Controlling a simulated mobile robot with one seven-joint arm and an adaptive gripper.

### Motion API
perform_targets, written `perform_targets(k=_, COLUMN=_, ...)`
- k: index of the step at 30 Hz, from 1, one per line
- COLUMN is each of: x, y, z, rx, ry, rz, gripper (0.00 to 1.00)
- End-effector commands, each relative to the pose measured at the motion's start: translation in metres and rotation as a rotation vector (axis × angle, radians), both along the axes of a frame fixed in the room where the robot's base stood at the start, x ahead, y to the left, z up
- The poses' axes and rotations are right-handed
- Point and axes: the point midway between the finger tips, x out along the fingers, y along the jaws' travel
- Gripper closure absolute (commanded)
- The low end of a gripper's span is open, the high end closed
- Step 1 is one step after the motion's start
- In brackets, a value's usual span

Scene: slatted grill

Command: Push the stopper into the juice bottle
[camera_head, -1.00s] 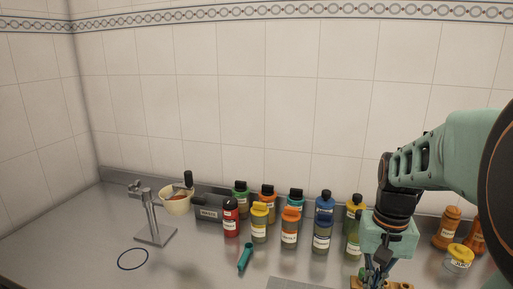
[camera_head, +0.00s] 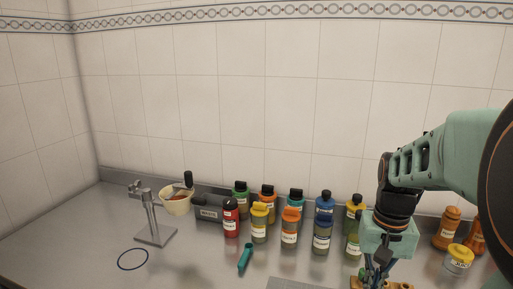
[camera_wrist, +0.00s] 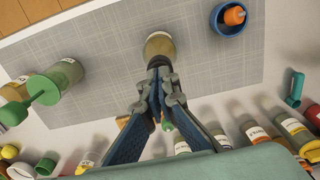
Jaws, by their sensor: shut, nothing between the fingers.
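In the wrist view, a bottle with an olive-tan body (camera_wrist: 159,45) stands on the grey mat, seen from above at the fingertips. It appears to be the juice bottle, though no label shows. My gripper (camera_wrist: 158,66) is shut and empty, its fingertips at or just over the bottle's near side; I cannot tell whether they touch. I cannot make out the stopper or how deep it sits; the fingers cover part of the bottle. In the head view, my gripper (camera_head: 375,281) is at the bottom edge, partly cut off, and the bottle cannot be made out there.
A green-topped container (camera_wrist: 62,78) stands left on the mat, and a blue cup with an orange item (camera_wrist: 230,17) stands right. Several capped bottles (camera_head: 289,232) line the back counter. A metal stand (camera_head: 154,220) is at left. A yellow-capped jar (camera_head: 459,259) stands right.

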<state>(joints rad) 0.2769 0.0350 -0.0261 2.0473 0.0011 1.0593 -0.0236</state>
Motion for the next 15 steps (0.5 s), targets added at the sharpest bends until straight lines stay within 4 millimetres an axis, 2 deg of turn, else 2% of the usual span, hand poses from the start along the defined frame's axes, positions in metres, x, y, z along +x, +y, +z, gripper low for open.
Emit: perform_targets(k=15, x=-0.0002, y=0.0001, z=-0.0082, rx=0.0, ry=0.001, rz=0.0, gripper=1.0)
